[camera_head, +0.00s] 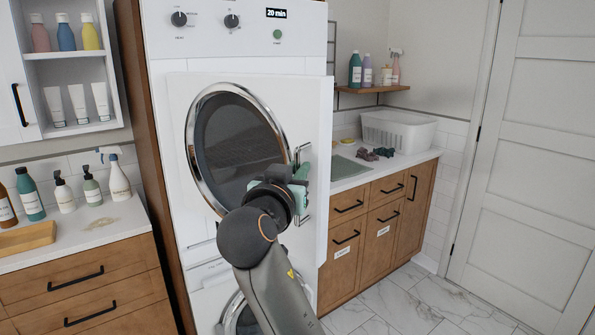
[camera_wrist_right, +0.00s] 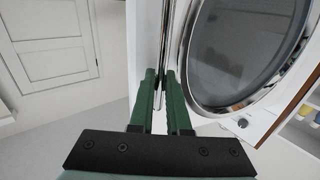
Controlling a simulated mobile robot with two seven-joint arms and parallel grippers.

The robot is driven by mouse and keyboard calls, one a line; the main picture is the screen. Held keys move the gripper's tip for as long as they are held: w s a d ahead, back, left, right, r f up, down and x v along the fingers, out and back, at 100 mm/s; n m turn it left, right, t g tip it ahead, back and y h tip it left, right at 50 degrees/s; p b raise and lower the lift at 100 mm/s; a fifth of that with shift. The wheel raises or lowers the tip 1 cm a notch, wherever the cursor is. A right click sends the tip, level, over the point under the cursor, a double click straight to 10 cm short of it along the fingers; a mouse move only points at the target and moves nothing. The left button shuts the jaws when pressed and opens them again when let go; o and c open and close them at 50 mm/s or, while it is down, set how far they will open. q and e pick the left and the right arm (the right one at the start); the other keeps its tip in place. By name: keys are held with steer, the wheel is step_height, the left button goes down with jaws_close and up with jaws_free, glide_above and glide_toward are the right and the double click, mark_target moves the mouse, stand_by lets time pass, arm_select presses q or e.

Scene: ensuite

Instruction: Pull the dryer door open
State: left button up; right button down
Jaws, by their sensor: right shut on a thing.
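The dryer (camera_head: 240,40) is a tall white unit. Its white door (camera_head: 185,110) has a round dark window (camera_head: 235,145) in a chrome ring. The door's right edge stands out a little from the body, so it looks ajar. A vertical chrome handle (camera_head: 305,153) is on the door's right side. My right gripper (camera_head: 299,182) covers the middle of the handle. In the right wrist view, its green fingers (camera_wrist_right: 161,80) are shut around the handle bar (camera_wrist_right: 166,45), beside the window ring. My left gripper is not in view.
A second round door (camera_head: 232,318) is below, partly hidden by my right arm. A wooden cabinet with a counter (camera_head: 385,168) and a white basket (camera_head: 398,130) stands right. A counter with bottles (camera_head: 70,235) is left. Marble floor (camera_head: 415,300) is clear at lower right.

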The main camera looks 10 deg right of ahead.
steer(key=shift+a+r, duration=0.1)
steer(key=shift+r, duration=0.05)
steer(key=c, duration=1.1)
jaws_free()
steer(key=shift+o, duration=1.1)
